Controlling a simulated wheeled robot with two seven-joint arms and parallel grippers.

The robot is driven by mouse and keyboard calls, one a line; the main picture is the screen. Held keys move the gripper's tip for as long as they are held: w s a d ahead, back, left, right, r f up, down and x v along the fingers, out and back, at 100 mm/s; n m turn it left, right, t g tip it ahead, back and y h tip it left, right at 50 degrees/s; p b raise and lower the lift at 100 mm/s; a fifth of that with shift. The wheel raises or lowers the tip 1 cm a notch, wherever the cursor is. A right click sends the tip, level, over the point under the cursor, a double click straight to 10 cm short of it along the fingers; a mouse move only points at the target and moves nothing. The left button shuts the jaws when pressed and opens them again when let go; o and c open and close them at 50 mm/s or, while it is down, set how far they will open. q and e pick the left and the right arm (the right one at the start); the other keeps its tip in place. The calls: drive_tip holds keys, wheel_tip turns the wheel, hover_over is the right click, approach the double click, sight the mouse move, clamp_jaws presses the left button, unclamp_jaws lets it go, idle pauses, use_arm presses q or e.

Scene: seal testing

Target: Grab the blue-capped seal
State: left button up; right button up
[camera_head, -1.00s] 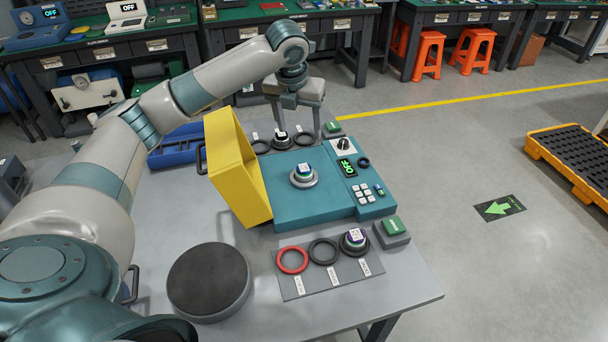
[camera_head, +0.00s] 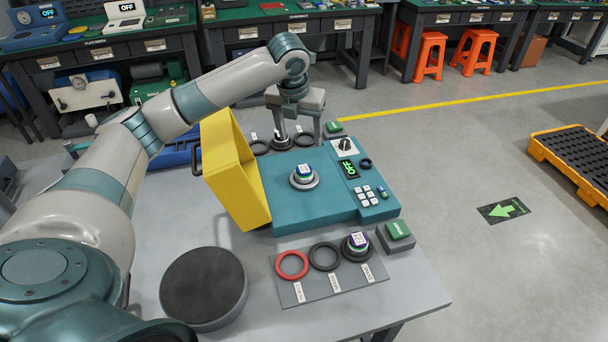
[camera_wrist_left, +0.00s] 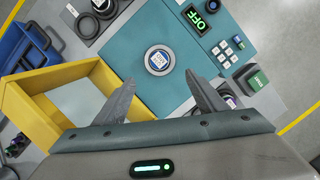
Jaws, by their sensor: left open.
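A blue-capped seal (camera_head: 303,174) with a white label sits upright in the round seat in the middle of the teal test machine (camera_head: 290,208). It also shows in the left wrist view (camera_wrist_left: 158,59), ahead of and between my fingertips. My left gripper (camera_head: 300,140) is open and empty, pointing down, apart from this seal. Its fingers show in the left wrist view (camera_wrist_left: 163,86). Another seal (camera_head: 357,244) with a purple-blue cap stands on the front grey plate (camera_head: 312,290). A third seal (camera_head: 281,142) on the rear plate is partly hidden by a finger. My right gripper is not in view.
The yellow frame-like cover (camera_head: 232,175) stands open at the machine's left. Red (camera_head: 292,265) and black (camera_head: 325,256) rings lie on the front plate. A green-topped box (camera_head: 397,231) is beside it. A round dark-topped disc (camera_head: 204,286) stands front left.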

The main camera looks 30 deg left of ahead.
use_arm(q)
drive_tip(key=p, duration=0.2)
hover_over(304, 169)
drive_tip(key=s, duration=0.2)
drive_tip(key=x, duration=0.3)
drive_tip(key=s+x, duration=0.1)
drive_tip(key=x, duration=0.2)
drive_tip(key=d+x, duration=0.1)
drive_tip(key=x, duration=0.2)
drive_tip(key=shift+s+d+f, duration=0.1)
drive_tip(key=shift+s+f, duration=0.2)
drive_tip(key=shift+s, duration=0.05)
drive_tip(key=shift+w+f, duration=0.15)
drive_tip(key=shift+f, duration=0.3)
drive_tip(key=shift+f+p, duration=0.5)
drive_tip(key=shift+p, duration=0.2)
drive_tip(key=p+x, duration=0.1)
drive_tip(key=x, duration=0.2)
drive_tip(key=shift+f, duration=0.6)
drive_tip(key=shift+w, duration=0.1)
drive_tip(key=c, duration=1.4)
